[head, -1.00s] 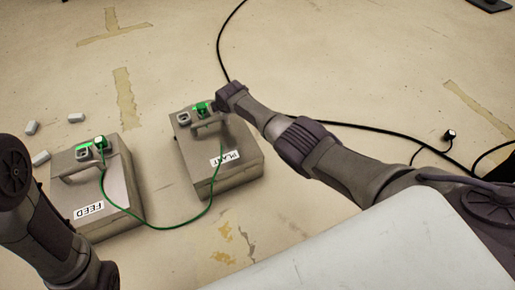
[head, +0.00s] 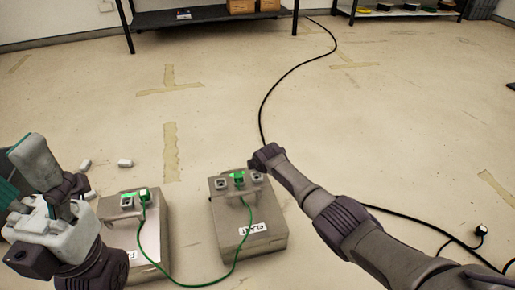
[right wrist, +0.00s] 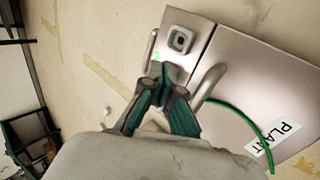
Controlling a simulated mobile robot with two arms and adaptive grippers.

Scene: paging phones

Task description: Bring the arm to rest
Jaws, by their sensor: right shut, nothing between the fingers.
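The PLANT box (head: 250,232) stands on the floor with a green plug (head: 238,178) in its panel and a grey socket on each side. The box also shows in the right wrist view (right wrist: 240,95). A green cable (head: 213,284) runs from it to a plug (head: 145,195) on the FEED box (head: 152,232), whose label is mostly hidden. My right gripper (right wrist: 164,72) is shut and empty, close in front of the PLANT panel and handle; touching or apart is unclear. My left gripper (head: 12,182) is at the left edge, partly cut off, its jaw opening unclear.
Small pale blocks (head: 125,162) lie behind the FEED box. A black cable (head: 263,100) runs across the floor, and another plug (head: 481,230) lies at right. A shelf (head: 207,16) stands at the back. Open floor lies between.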

